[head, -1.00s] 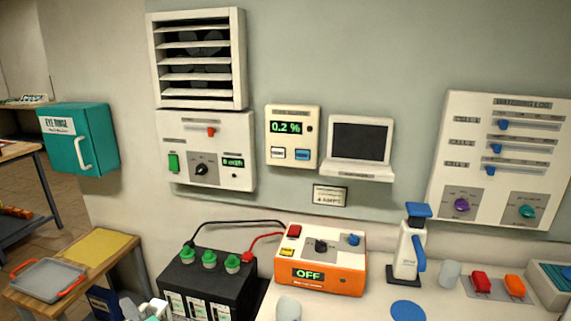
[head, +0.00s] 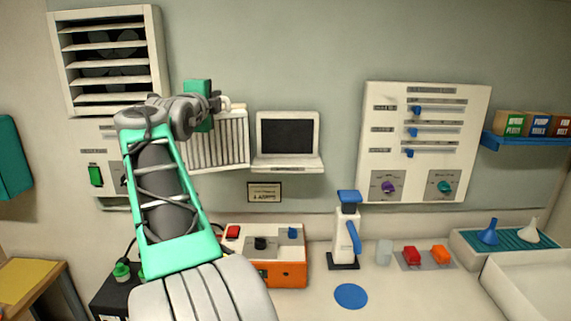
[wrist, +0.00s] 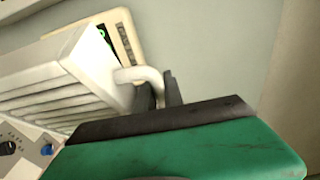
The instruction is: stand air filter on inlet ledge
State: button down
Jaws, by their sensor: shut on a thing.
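The air filter is a white pleated panel (head: 217,142), held upright in front of the wall in the head view. It also fills the left of the wrist view (wrist: 55,85), slanted there, with a pale curved handle (wrist: 140,76). My gripper (head: 226,104) is shut on that handle; its dark fingers (wrist: 166,92) show in the wrist view. The inlet looks to be the white wall unit with a dark opening (head: 287,136). Its ledge (head: 288,164) juts out below, with nothing on it. The filter is just left of this unit; its depth from the wall is unclear.
A louvred vent (head: 110,25) is at upper left. A slider panel (head: 425,178) is to the right.

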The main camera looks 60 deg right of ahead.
jog(key=s+d+r+m+g+h, duration=0.1)
jog(key=s+d+r+m+g, duration=0.15)
jog(key=s+r, duration=0.45)
jog(key=s+d+r+m+g, duration=0.2)
jog(key=s+d+r+g, duration=0.2)
jog(key=s, duration=0.8)
jog(key=w+d+f+p, duration=0.2)
jog(key=w+d+f, duration=0.1)
jog(key=d+f, duration=0.3)
jog(key=w+d+f+p, duration=0.3)
jog(key=d+f, duration=0.2)
jog(key=f, duration=0.2)
jog(key=shift+w+d+f, duration=0.15)
jog(key=shift+w+d, duration=0.1)
jog(key=shift+d, duration=0.15)
jog(key=c, duration=1.9)
grip_release()
jog(key=shift+f, duration=0.15)
jog(key=o, duration=0.4)
jog(key=shift+o, duration=0.2)
